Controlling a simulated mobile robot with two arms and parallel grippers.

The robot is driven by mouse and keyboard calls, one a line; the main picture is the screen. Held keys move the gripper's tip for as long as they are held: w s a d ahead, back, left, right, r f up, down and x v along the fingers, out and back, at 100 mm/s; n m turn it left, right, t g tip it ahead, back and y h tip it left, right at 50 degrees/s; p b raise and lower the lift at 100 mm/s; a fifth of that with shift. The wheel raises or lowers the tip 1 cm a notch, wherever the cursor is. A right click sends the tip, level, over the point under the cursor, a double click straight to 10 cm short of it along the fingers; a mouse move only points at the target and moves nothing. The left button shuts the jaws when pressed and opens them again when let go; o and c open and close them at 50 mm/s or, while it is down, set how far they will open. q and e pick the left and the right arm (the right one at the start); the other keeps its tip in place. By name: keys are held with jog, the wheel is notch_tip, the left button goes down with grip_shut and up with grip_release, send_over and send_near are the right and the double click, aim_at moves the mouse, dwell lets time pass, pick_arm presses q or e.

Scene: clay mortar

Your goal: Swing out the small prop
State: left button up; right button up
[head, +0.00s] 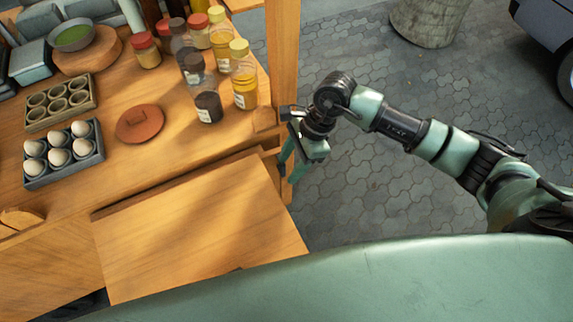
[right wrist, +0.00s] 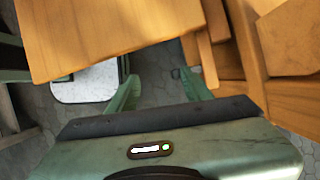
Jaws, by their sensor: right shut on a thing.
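My right gripper (head: 287,160) is at the right front corner of the wooden stall, beside the end of the wooden flap (head: 200,230). In the right wrist view its two green fingers (right wrist: 160,88) point forward under the flap's edge. A short wooden bar, which looks like the small prop (right wrist: 207,62), stands by the right finger, near the stall's frame. In the head view the prop is hidden or cannot be told from the frame. My left gripper is not in view.
The flap slopes out from the counter (head: 150,100). Spice jars (head: 244,85), a clay lid (head: 139,124), an egg tray (head: 62,158) and an empty cup tray (head: 60,102) stand on it. A wooden post (head: 283,50) rises behind my gripper. Paved floor (head: 370,180) lies open to the right.

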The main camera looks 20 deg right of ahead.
jog(key=p+v, duration=0.1)
jog(key=v, duration=0.4)
jog(key=shift+s+d+r+p, duration=0.1)
jog(key=shift+s+r+p, duration=0.1)
jog(key=shift+p, duration=0.2)
jog(key=shift+f, duration=0.1)
jog(key=shift+b, duration=0.3)
